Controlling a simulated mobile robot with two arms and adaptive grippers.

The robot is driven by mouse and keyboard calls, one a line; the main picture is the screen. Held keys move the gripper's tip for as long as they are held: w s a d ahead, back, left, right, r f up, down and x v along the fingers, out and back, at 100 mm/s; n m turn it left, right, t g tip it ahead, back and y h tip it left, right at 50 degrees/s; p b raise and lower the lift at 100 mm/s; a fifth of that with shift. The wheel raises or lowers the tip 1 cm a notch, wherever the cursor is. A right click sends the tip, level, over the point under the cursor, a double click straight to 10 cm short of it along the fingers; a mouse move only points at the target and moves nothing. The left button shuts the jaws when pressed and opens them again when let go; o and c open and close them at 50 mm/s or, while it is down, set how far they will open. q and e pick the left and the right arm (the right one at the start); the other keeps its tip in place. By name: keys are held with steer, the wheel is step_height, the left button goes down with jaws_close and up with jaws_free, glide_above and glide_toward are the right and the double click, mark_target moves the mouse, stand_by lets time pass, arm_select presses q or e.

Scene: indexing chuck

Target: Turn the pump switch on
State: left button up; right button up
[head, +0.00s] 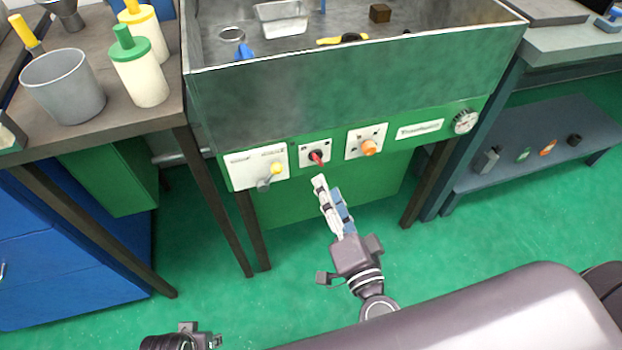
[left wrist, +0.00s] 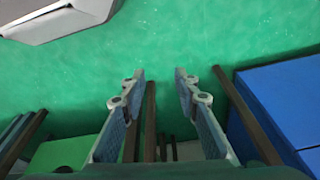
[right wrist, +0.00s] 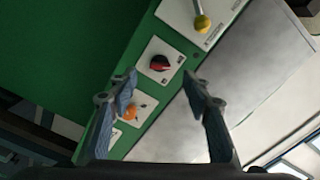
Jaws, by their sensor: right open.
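On the green front panel of the metal basin are several controls. A red-and-black rotary switch (head: 317,157) sits on a white plate in the middle. A lever with a yellow ball (head: 277,168) is to its left and an orange knob (head: 369,147) to its right. I cannot read which label names the pump. My right gripper (head: 321,183) is open just in front of and below the red-and-black switch. In the right wrist view that switch (right wrist: 159,63) appears between the spread fingertips, seemingly not touched. My left gripper (left wrist: 159,75) is open and empty over the floor.
The basin (head: 340,95) holds a metal tray (head: 282,18), a yellow-and-black tool (head: 342,39) and a brown block (head: 380,13). A bench with bottles and a grey cup (head: 64,87) stands left. A low shelf (head: 540,165) is at right.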

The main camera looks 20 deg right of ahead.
mark_target(317, 159)
arm_select(q)
steer(key=f, duration=0.2)
steer(key=s+f+p, duration=0.1)
steer(key=shift+f, duration=0.4)
arm_select(e)
steer(key=w, duration=0.7)
steer(key=shift+w, duration=0.4)
steer(key=c, duration=1.2)
